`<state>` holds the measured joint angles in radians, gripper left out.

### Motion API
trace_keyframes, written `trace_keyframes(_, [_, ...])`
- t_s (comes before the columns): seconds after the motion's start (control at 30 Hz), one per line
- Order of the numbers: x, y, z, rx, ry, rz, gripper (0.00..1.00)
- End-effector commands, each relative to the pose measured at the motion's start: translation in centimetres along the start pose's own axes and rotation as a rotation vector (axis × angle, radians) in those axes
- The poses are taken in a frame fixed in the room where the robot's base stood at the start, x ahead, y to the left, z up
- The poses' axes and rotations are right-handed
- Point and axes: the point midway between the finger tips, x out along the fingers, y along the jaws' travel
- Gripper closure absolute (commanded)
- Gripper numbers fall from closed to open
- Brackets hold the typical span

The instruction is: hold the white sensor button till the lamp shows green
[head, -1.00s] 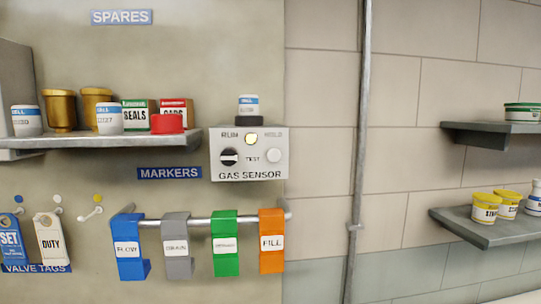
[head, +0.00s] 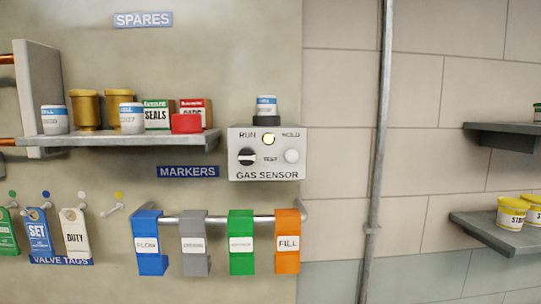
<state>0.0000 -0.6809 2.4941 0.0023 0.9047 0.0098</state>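The gas sensor box (head: 264,165) is a white-grey unit on the wall, right of the spares shelf. Its white button (head: 292,156) is at the right of its face, under the word HOLD. The lamp (head: 269,139) at the top middle shows pale yellow. A small white and blue jar stands on a dark cap on top of the box. My gripper is not in view, and nothing touches the button.
A shelf (head: 110,140) with jars and boxes sticks out left of the sensor. Below, a rail (head: 225,219) carries blue, grey, green and orange markers. A vertical pipe (head: 380,150) runs to the right. Further right are two shelves, the lower one (head: 500,234) with yellow tubs.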

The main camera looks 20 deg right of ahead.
Motion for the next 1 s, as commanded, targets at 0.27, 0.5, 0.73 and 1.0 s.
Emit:
trace_keyframes(0.27, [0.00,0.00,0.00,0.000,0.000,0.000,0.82])
trace_keyframes(0.5, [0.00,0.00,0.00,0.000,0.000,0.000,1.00])
trace_keyframes(0.73, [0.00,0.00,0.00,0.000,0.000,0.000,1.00])
trace_keyframes(1.0, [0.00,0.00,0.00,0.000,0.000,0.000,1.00])
